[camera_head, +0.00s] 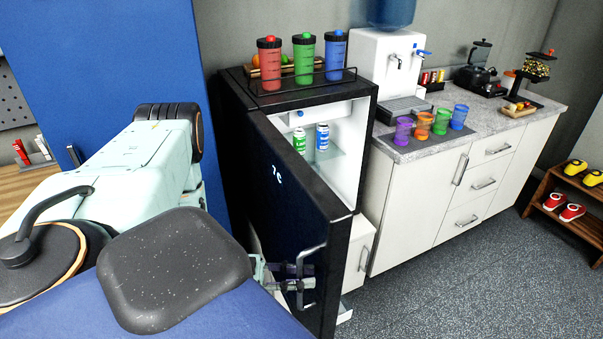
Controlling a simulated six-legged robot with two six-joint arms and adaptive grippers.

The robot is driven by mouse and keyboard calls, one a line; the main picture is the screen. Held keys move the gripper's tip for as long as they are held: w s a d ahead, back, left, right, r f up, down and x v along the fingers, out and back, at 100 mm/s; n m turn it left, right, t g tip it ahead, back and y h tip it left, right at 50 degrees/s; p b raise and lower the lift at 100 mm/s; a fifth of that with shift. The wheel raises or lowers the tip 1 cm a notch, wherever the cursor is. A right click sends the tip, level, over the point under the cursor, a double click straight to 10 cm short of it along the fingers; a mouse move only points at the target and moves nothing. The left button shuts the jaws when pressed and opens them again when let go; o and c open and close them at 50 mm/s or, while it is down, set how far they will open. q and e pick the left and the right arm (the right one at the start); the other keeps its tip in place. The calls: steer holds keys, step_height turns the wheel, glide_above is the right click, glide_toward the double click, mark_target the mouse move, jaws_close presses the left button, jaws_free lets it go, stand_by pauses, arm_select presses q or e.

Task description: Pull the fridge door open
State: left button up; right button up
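The black fridge (232,108) stands in the middle, and its door (285,205) is swung partly open toward me, with "7C" shown on its front. My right gripper is not in view.
Red, green and blue shaker bottles (305,58) stand on the fridge top. A counter (470,131) with a water dispenser (374,62) and coloured cups (424,126) runs to the right. A shoe rack (548,193) stands far right. The grey floor (440,275) right of the door is clear.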

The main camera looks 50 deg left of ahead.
arm_select(q)
steer(key=shift+s, duration=0.1)
steer(key=v, duration=1.2)
stand_by(0.5)
